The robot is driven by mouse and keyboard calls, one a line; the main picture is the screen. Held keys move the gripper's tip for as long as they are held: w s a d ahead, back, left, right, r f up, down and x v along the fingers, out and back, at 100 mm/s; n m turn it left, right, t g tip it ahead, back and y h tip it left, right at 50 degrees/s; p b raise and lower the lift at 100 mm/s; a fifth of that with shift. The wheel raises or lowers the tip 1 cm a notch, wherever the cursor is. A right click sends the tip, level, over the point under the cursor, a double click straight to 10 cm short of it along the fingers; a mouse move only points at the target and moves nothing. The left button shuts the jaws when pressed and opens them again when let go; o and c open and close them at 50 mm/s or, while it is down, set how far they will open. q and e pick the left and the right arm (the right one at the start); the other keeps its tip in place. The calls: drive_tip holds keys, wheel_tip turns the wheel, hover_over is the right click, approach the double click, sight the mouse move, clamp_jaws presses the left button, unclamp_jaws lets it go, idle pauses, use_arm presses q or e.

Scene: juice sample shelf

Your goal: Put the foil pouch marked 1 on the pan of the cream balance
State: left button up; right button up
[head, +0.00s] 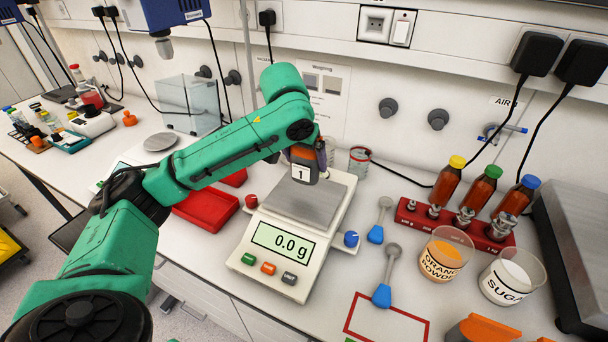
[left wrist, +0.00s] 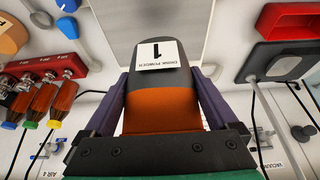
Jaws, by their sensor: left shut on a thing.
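The cream balance (head: 275,258) stands on the bench in the middle of the head view, its display reading 0.0 g. Its grey square pan (head: 305,203) is bare in front. The foil pouch marked 1 (head: 302,172) is upright over the pan's back part; I cannot tell whether it touches the pan. In the left wrist view the pouch (left wrist: 160,110) is dark grey and orange with a white label, "1 DRINK POWDER". My left gripper (left wrist: 163,90) is shut on it, a purple finger at each side. My right gripper is not in view.
Red trays (head: 206,208) lie left of the balance. Scoops with blue handles (head: 382,295) lie to its right. A red rack (head: 410,215) with bottles, an orange powder beaker (head: 443,262) and a sugar beaker (head: 505,280) stand farther right. A glass beaker (head: 359,160) stands behind.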

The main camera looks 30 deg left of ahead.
sight(306, 175)
use_arm(q)
drive_tip(key=f, duration=0.4)
drive_tip(key=shift+d+f, duration=0.15)
drive_tip(key=shift+d, duration=0.05)
drive_tip(key=shift+d+f, duration=0.1)
drive_tip(key=shift+f, duration=0.1)
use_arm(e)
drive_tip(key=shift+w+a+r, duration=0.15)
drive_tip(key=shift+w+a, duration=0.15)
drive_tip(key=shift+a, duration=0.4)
use_arm(q)
drive_tip(key=shift+f, duration=0.15)
drive_tip(key=o, duration=1.3)
drive_tip(key=shift+s+r, duration=0.1)
drive_tip(key=shift+r, duration=0.1)
drive_tip(key=v, duration=1.2)
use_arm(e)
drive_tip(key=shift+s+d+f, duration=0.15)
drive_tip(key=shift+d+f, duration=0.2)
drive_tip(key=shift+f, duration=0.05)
use_arm(q)
drive_tip(key=shift+f, duration=0.1)
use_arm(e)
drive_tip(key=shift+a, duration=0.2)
